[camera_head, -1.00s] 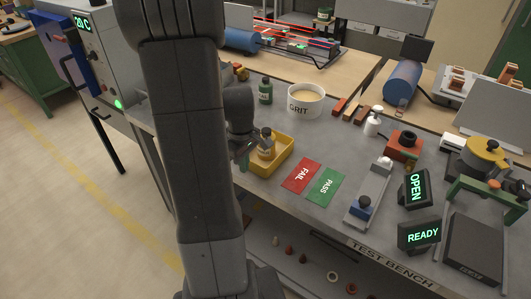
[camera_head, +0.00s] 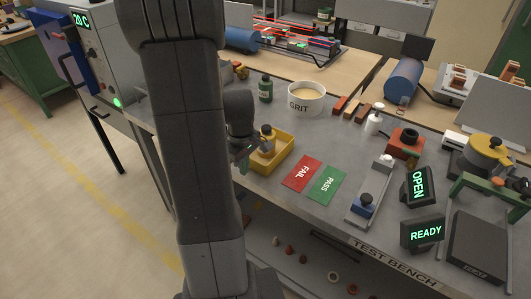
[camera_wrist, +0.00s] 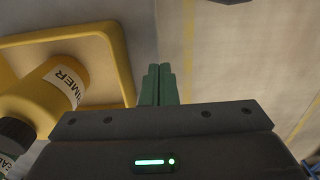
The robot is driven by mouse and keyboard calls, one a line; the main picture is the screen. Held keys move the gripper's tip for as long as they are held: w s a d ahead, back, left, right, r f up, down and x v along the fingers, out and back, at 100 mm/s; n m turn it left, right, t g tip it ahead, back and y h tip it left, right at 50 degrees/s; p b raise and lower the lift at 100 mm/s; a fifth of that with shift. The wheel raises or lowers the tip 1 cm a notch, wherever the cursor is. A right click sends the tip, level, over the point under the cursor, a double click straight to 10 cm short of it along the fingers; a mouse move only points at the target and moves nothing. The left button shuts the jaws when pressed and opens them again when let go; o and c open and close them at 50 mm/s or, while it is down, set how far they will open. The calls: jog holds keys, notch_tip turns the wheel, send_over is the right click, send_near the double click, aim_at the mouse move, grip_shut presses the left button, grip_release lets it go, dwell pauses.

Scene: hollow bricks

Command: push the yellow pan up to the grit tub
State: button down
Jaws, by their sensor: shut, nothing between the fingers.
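The yellow pan (camera_head: 284,157) lies on the grey bench top in the head view, with a yellow bottle (camera_head: 267,146) standing in it. The grit tub (camera_head: 306,104), a white round tub of pale grit, stands behind and to the right of the pan, with a gap between them. In the wrist view my gripper's green fingers (camera_wrist: 158,82) are together and empty, just beside the pan's rim (camera_wrist: 122,62); I cannot tell if they touch. The bottle (camera_wrist: 45,92) also shows there. In the head view my arm hides much of my gripper, left of the pan.
A green bottle (camera_head: 265,90) stands left of the tub. A red FAIL card (camera_head: 302,174) and green PASS card (camera_head: 326,187) lie right of the pan. Red and brown bars (camera_head: 350,109) and a white bottle (camera_head: 374,122) are right of the tub. Bare bench lies between pan and tub.

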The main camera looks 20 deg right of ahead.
jog(key=shift+f, duration=0.5)
jog(key=shift+w, duration=0.1)
jog(key=shift+w+d+p, duration=0.4)
jog(key=shift+w+d, duration=1.4)
jog(key=shift+d, duration=0.3)
jog(key=shift+w+d+p, duration=0.45)
jog(key=shift+w+d, duration=1.3)
jog(key=shift+d, duration=0.35)
jog(key=shift+w+d+p, duration=0.4)
jog(key=shift+w+d, duration=1.4)
jog(key=shift+d, duration=0.3)
jog(key=shift+s+a, duration=0.1)
jog(key=shift+s+a, duration=0.55)
jog(key=shift+a, duration=0.1)
jog(key=shift+r+p, duration=2.75)
jog(key=shift+r, duration=1.85)
jog(key=shift+f, duration=0.15)
